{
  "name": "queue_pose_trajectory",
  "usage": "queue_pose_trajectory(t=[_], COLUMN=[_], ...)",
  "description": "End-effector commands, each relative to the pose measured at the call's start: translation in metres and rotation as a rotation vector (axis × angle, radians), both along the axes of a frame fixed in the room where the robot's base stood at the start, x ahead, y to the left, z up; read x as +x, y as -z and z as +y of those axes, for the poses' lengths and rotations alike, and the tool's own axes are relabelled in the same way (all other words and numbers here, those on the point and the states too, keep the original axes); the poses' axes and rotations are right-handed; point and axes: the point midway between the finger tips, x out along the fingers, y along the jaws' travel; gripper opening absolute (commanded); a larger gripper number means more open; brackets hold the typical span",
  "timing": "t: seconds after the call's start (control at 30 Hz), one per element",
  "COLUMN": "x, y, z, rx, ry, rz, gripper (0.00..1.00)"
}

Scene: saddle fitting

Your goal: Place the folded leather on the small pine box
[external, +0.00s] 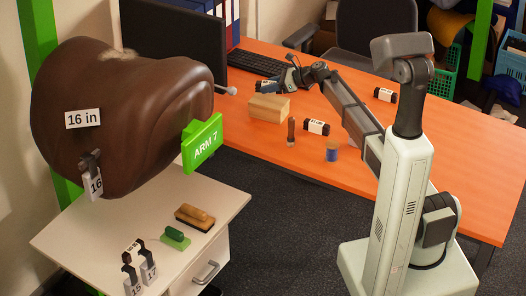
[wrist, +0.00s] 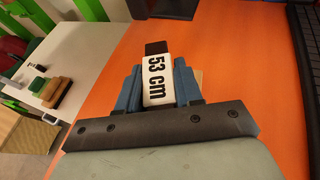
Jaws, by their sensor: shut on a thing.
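My gripper (external: 274,84) is shut on a dark folded leather piece with a white label (external: 266,87). In the wrist view, the label on the folded leather (wrist: 157,80) reads 53 cm, and the piece sits between the two blue fingers. The small pine box (external: 266,108) stands on the orange desk. In the external view the held leather appears just above and behind the box; I cannot tell the exact gap. In the wrist view a thin tan sliver shows behind the right finger, perhaps the box, mostly hidden.
Two similar labelled dark pieces (external: 316,127) (external: 385,95) lie on the orange desk (external: 450,150). A brown upright bottle-like thing (external: 291,131) and a blue spool (external: 332,151) stand near the front edge. A keyboard (external: 258,64) lies behind. A saddle (external: 130,130) is at left.

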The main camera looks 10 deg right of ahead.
Motion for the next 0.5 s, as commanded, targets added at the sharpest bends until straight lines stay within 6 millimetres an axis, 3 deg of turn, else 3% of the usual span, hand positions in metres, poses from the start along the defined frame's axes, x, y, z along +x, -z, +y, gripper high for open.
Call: queue_pose_trajectory(t=[0.27, 0.5], x=[0.0, 0.0], y=[0.031, 0.033], z=[0.0, 0.0], rx=[0.001, 0.0], ry=[0.0, 0.001], rz=[0.0, -0.002], gripper=[0.0, 0.0])
